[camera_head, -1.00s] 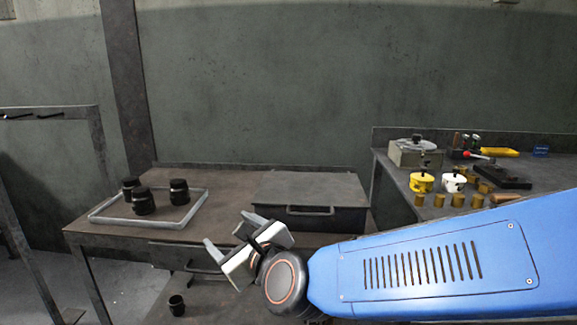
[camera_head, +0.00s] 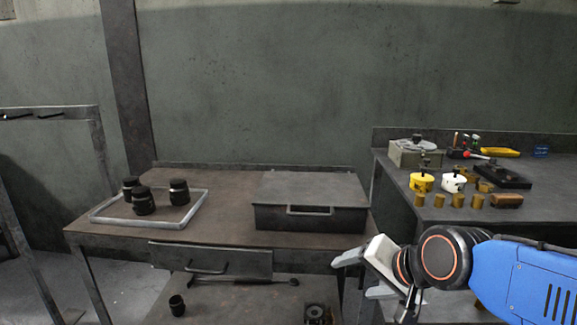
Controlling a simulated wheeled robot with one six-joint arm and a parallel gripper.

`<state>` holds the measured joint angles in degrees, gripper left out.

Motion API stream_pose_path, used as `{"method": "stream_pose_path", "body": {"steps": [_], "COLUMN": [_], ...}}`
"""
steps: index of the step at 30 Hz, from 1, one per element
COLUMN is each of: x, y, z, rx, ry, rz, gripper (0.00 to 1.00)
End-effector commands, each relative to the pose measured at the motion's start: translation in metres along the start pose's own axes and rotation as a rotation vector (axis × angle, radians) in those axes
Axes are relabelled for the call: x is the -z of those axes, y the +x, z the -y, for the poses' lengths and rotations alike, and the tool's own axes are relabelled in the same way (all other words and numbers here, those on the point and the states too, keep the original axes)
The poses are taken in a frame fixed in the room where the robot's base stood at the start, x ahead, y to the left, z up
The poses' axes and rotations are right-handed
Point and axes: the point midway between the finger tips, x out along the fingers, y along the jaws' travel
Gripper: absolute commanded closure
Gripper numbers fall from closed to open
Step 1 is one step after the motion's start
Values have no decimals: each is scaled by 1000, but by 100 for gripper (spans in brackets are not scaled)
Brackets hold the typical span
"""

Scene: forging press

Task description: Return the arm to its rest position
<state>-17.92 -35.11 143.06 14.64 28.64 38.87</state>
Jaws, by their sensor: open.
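My gripper (camera_head: 362,277) is at the lower right of the head view, at the end of my blue arm. Its jaws are apart, point to the left and hold nothing. It is in front of the right end of the brown table (camera_head: 225,218), near the gap between that table and the right-hand bench. I cannot tell its exact distance from the table edge.
A grey tray frame (camera_head: 97,217) with black cylindrical parts (camera_head: 143,201) and a dark lidded box (camera_head: 310,200) stand on the table. A black part (camera_head: 177,305) sits lower down. The right bench (camera_head: 400,172) holds pots, brass pieces and tools.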

Motion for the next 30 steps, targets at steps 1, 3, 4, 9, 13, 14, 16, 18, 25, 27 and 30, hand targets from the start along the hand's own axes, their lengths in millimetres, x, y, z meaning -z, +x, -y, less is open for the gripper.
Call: {"method": "stream_pose_path", "body": {"steps": [1,3,4,9,13,14,16,18,25,27,30], "x": [3,2,2,-4,-11,-12,-15,-16,-17,-17,-17], "y": [-8,-19,-24,-53,-71,-74,-79,-82,-83,-83,-83], "z": [-19,-46,-57,-115,-146,-150,-158,-163,-165,-164,-164], "rx": [-44,-111,-140,-290,-370,-383,-404,-416,-420,-420,-419], "ry": [-65,-170,-213,-430,-538,-556,-585,-603,-611,-611,-610], "rz": [-3,9,17,81,135,145,163,175,180,180,180], "gripper": [30,30,30,30,30,30,30,30,30,30,30]}}
